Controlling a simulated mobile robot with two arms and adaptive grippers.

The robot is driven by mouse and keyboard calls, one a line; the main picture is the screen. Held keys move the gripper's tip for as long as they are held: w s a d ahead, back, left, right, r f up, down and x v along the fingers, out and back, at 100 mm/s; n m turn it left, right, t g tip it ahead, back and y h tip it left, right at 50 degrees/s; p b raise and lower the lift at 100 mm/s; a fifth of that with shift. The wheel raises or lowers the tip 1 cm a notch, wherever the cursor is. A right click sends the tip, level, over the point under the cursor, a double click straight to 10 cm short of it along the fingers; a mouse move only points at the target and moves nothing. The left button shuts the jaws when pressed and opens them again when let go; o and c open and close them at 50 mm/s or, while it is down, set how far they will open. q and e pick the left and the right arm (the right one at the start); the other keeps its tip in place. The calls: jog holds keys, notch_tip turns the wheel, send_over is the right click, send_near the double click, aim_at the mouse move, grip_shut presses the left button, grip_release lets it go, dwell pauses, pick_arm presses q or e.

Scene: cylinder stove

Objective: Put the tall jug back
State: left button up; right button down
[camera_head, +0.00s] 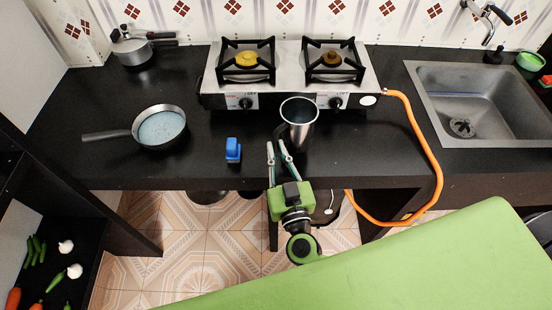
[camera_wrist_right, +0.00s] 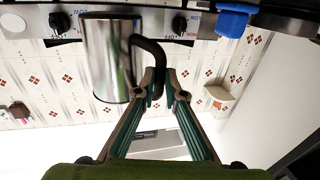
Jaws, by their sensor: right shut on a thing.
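The tall jug (camera_head: 302,133) is a shiny metal cylinder with an open top and a black handle. My right gripper (camera_head: 279,146) reaches in from the front and is shut on the jug's handle. In the right wrist view, which looks upside down, the jug (camera_wrist_right: 108,65) is left of the fingers, and the handle curves between and behind the fingertips of the right gripper (camera_wrist_right: 161,88). My left gripper is not in view.
The two-burner stove (camera_head: 290,92) stands behind the jug. A blue object (camera_head: 233,150) is left of the gripper, and a frying pan (camera_head: 160,128) is farther left. An orange hose (camera_head: 425,145) and the sink (camera_head: 480,100) are at right. A lidded pot (camera_head: 132,52) stands back left.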

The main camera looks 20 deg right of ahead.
jog(key=shift+w+f, duration=0.2)
jog(key=shift+w, duration=0.05)
jog(key=f, duration=0.1)
jog(key=f+b, duration=0.1)
jog(key=f, duration=0.1)
jog(key=shift+w+f+b, duration=0.3)
jog(key=shift+w+f, duration=0.05)
jog(key=shift+f, duration=0.05)
jog(key=c, duration=2.1)
grip_release()
jog(key=shift+s+f, duration=0.1)
jog(key=shift+f, duration=0.05)
